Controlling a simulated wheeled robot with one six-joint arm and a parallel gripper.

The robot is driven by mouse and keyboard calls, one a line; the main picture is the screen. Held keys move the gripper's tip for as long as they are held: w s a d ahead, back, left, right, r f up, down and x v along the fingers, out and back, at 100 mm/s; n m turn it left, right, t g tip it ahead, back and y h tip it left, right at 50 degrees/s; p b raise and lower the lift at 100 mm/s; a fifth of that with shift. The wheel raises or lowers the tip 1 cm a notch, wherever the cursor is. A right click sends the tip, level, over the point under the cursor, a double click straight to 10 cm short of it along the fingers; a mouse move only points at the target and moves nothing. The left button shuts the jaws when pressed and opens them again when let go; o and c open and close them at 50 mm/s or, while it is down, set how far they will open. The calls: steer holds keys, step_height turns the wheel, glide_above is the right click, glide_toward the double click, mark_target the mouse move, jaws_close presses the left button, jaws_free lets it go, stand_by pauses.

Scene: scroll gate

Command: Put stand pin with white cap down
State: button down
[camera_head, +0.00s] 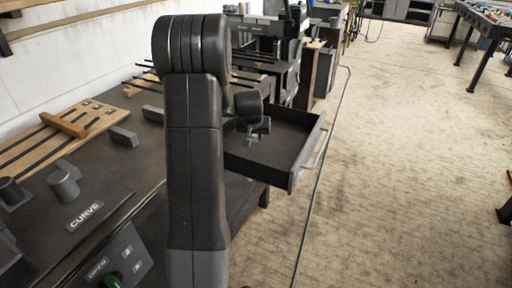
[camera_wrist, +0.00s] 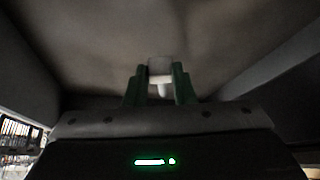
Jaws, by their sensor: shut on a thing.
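My gripper (camera_wrist: 159,78) shows in the wrist view with its two green fingers shut on a pin with a white cap (camera_wrist: 160,66). The cap sits between the fingertips, and a short pale stem shows below it. In the head view my gripper (camera_head: 261,130) is small and partly hidden by my arm, at the open drawer (camera_head: 306,158). I cannot tell there how high the pin is above the drawer floor. The wrist view is dim, with dark walls on both sides and a brownish surface ahead.
The drawer stands pulled out to the right of the dark bench, with a pale handle on its front. On the bench are a wooden slotted board (camera_head: 82,128), a grey block (camera_head: 124,137) and a "CURVE" label (camera_head: 85,214). Open floor (camera_head: 410,170) lies to the right.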

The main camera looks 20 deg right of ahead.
mark_target(256, 150)
steer(key=shift+f, duration=2.3)
steer(key=shift+b, duration=0.3)
steer(key=shift+f, duration=0.2)
steer(key=c, duration=1.2)
jaws_free()
steer(key=shift+r, duration=0.1)
steer(key=shift+s+a+r, duration=0.1)
steer(key=shift+s+r, duration=0.05)
steer(key=shift+r, duration=0.35)
steer(key=p+v, duration=0.1)
steer(key=v, duration=1)
steer(key=shift+s, duration=0.1)
